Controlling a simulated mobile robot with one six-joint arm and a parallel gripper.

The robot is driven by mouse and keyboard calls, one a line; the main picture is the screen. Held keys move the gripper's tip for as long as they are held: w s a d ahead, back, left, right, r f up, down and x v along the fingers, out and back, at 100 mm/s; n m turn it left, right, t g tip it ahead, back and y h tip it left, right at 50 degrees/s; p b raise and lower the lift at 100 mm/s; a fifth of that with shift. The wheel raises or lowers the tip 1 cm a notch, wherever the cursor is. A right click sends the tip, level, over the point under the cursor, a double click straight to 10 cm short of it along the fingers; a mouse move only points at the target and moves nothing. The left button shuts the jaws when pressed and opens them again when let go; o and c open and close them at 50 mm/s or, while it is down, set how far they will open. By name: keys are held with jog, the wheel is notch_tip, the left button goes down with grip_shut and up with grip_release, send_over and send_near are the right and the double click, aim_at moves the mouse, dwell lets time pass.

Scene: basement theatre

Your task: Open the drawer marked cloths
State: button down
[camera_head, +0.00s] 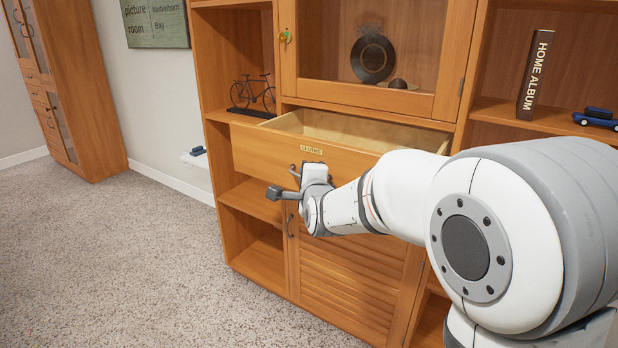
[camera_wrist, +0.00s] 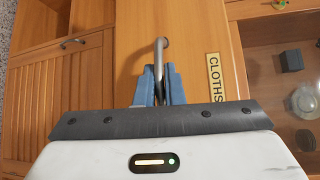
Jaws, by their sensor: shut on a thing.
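The wooden drawer (camera_head: 262,152) with the small label CLOTHS (camera_head: 311,149) is pulled partly out of the cabinet. Its open top and pale inside (camera_head: 345,131) show. The label also shows in the wrist view (camera_wrist: 214,77), just right of the fingers. My gripper (camera_wrist: 159,85) is shut on the drawer's metal handle (camera_wrist: 160,50). The handle stands between the two blue-grey fingers, with its upper end bare. In the head view my gripper (camera_head: 303,172) is at the drawer front, below the label, and partly hides the handle.
A glass-fronted door (camera_head: 365,98) is above the drawer and a louvred door (camera_head: 350,275) below. A bicycle model (camera_head: 252,95) stands on the left shelf. An album (camera_head: 535,75) and a blue toy car (camera_head: 597,118) are on the right shelf. Carpet (camera_head: 130,250) at left is clear.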

jog(key=shift+a, duration=0.1)
jog(key=c, duration=1.5)
grip_release()
jog(key=shift+c, duration=0.2)
jog(key=shift+s, duration=0.1)
jog(key=v, duration=0.7)
jog(key=shift+s, duration=0.3)
jog(key=s+d+r+n+g+h+p, duration=0.1)
jog(key=s+d+r+n+g+p, duration=0.2)
jog(key=s+p, duration=0.4)
jog(key=s+d+r+n+g+h+p, duration=0.1)
jog(key=s+d+r+n+g+p, duration=0.2)
jog(key=s+d+n+g+p, duration=0.3)
jog(key=s+d+r+n+g+h+p, duration=0.1)
jog(key=s+d+r+n+g+p, duration=0.2)
jog(key=s, duration=1)
jog(key=d+n+g+p, duration=0.1)
jog(key=d+n+p, duration=0.2)
jog(key=n+p, duration=0.2)
jog(key=shift+s+h+p, duration=0.3)
jog(key=shift+p, duration=0.3)
